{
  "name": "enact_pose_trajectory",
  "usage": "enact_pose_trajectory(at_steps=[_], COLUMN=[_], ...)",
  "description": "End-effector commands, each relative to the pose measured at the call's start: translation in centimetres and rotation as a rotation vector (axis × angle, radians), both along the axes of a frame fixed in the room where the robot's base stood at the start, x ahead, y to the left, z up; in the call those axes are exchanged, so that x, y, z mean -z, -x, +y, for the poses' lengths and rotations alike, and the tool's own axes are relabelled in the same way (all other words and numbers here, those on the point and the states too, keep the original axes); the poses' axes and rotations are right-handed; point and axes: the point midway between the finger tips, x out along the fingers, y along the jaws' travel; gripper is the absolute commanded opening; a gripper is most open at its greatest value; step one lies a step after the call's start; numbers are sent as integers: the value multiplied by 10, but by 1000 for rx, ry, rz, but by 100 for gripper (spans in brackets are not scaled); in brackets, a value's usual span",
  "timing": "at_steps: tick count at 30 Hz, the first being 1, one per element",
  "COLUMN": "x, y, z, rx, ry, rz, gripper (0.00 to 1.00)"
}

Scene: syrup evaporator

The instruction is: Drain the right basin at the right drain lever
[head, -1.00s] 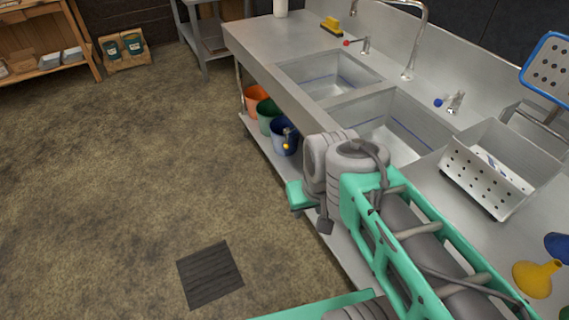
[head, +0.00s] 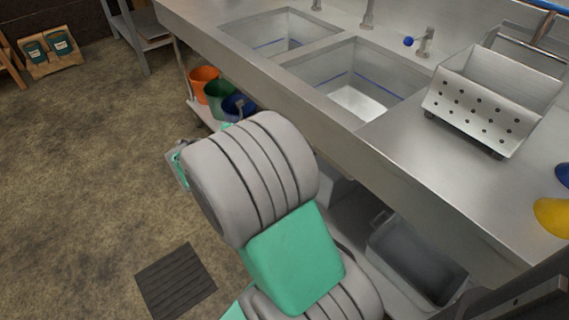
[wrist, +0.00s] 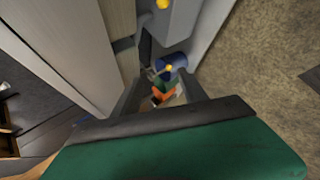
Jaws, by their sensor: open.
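The right basin (head: 345,75) is sunk in the steel counter, with a blue line along its inner walls and a pale bottom. I cannot tell its liquid level. The left basin (head: 270,38) lies beyond it. In the wrist view a yellow knob (wrist: 162,4) is cut by the top edge, against a grey body under the counter; it may belong to the right drain lever. A second, smaller yellow knob (wrist: 169,68) shows farther off near the buckets. My gripper (wrist: 165,118) shows in part as a dark bar and green body, open and apart from both knobs.
Orange (head: 204,84), green (head: 218,98) and blue (head: 238,106) buckets stand on the lower shelf. A grey tub (head: 415,262) is under the counter at right. A perforated steel box (head: 490,100) and yellow funnel (head: 552,216) sit on top.

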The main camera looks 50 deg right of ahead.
Motion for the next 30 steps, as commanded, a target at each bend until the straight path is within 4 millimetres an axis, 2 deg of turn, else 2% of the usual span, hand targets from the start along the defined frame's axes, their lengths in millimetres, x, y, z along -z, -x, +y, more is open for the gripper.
enact_pose_trajectory(at_steps=[1, 3, 6, 10, 17, 27, 30], x=[68, 104, 130, 145, 138, 140, 139], y=[10, 25, 43, 54, 57, 34, 29], z=[-37, -78, -107, -116, -124, -178, -188], rx=[-22, -76, -143, -198, -193, -191, -194], ry=[167, 425, 697, 878, 918, 914, 914], rz=[97, 263, 478, 646, 661, 659, 658], gripper=[50, 50, 50, 50, 50, 50, 50])
